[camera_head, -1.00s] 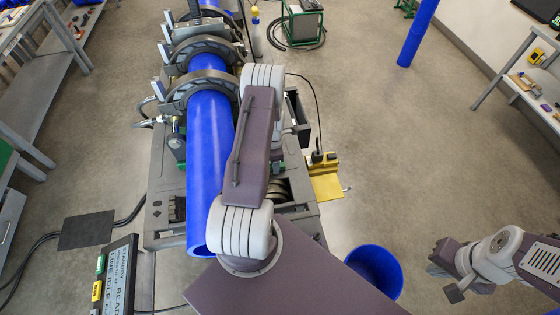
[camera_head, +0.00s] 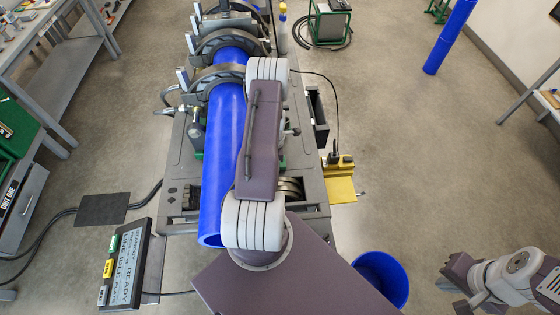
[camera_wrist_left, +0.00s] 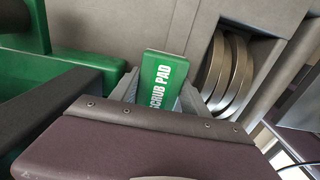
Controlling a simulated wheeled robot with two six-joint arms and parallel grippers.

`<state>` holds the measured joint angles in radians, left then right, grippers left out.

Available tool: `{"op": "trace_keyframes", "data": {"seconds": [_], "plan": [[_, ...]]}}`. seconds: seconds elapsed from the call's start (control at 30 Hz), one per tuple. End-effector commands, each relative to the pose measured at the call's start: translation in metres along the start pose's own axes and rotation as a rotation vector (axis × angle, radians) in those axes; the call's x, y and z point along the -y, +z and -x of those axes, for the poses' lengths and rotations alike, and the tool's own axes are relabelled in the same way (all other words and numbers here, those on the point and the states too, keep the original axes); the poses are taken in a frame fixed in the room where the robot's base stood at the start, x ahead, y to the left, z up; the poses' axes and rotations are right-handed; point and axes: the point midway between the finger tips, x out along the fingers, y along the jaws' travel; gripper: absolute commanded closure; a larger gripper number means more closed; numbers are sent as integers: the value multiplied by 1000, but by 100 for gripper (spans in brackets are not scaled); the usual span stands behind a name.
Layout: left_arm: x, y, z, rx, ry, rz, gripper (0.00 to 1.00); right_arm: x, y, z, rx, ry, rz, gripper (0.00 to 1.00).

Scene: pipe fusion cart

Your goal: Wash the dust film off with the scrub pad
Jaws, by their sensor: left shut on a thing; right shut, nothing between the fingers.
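The green scrub pad (camera_wrist_left: 166,70), lettered "SCRUB PAD", stands between the fingers of my left gripper (camera_wrist_left: 160,94) in the left wrist view. The gripper is shut on it, over the grey cart deck beside dark metal rings. In the head view my left arm lies along the right side of the blue pipe (camera_head: 224,140) and hides that gripper and the pad. My right gripper (camera_head: 463,286) is shut and empty, low at the right over the floor. I cannot make out a dust film.
Grey clamp rings (camera_head: 220,75) hold the pipe on the fusion cart (camera_head: 176,165). A display panel (camera_head: 128,265) is at the lower left. A yellow tool (camera_head: 340,183) sits at the cart's right edge. A blue bucket (camera_head: 383,276) stands on the floor.

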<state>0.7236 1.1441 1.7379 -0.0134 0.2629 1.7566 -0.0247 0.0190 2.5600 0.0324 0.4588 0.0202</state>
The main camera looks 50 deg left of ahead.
Motion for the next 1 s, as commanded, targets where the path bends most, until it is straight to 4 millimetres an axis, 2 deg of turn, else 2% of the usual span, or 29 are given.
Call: {"op": "trace_keyframes", "data": {"seconds": [0.17,0.47,1.0], "plan": [[0,-18,1,0,1,2,79,0,0,1,0,0,0,100],[-1,-18,4,0,2,0,79,0,0,3,0,0,0,100],[-1,-18,64,1,3,0,79,1,-5,47,0,0,0,100]]}}
